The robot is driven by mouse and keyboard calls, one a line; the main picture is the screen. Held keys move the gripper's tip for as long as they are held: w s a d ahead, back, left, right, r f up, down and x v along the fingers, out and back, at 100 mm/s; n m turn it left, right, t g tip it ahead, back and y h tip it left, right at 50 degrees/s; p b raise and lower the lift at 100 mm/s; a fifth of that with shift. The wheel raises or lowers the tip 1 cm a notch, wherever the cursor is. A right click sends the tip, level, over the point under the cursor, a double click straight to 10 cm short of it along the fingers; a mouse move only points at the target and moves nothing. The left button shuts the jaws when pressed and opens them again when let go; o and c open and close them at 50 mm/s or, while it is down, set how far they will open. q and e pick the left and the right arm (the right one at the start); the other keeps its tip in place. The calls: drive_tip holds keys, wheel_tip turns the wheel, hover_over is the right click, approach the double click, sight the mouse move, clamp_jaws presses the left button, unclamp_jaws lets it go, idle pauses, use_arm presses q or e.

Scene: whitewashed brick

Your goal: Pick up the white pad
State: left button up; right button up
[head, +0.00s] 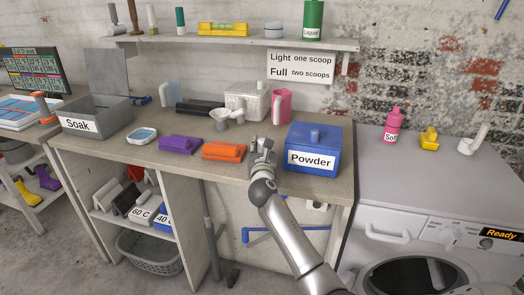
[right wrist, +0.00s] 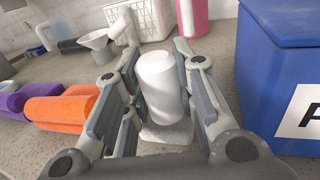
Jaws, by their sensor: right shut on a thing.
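The white pad (right wrist: 160,85) shows in the right wrist view, with an upright rounded handle above a flat white base. My right gripper (right wrist: 156,62) is shut on its handle, with one finger on each side. In the head view my right gripper (head: 262,158) is over the front of the counter, between the orange pad (head: 224,151) and the blue Powder box (head: 316,142); it hides most of the white pad there. I cannot tell whether the base touches the counter. My left gripper is in neither view.
A purple pad (head: 180,144) lies left of the orange one. A white funnel (head: 226,117), a white basket (head: 246,98) and a pink jug (head: 281,106) stand behind the gripper. The Powder box is close on the right. A grey Soak bin (head: 97,119) stands at left.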

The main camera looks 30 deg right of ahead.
drive_tip(key=s+a+r+p, duration=0.2)
drive_tip(key=s+a+r, duration=0.6)
drive_tip(key=s+r, duration=0.3)
drive_tip(key=shift+s, duration=0.3)
idle(0.6)
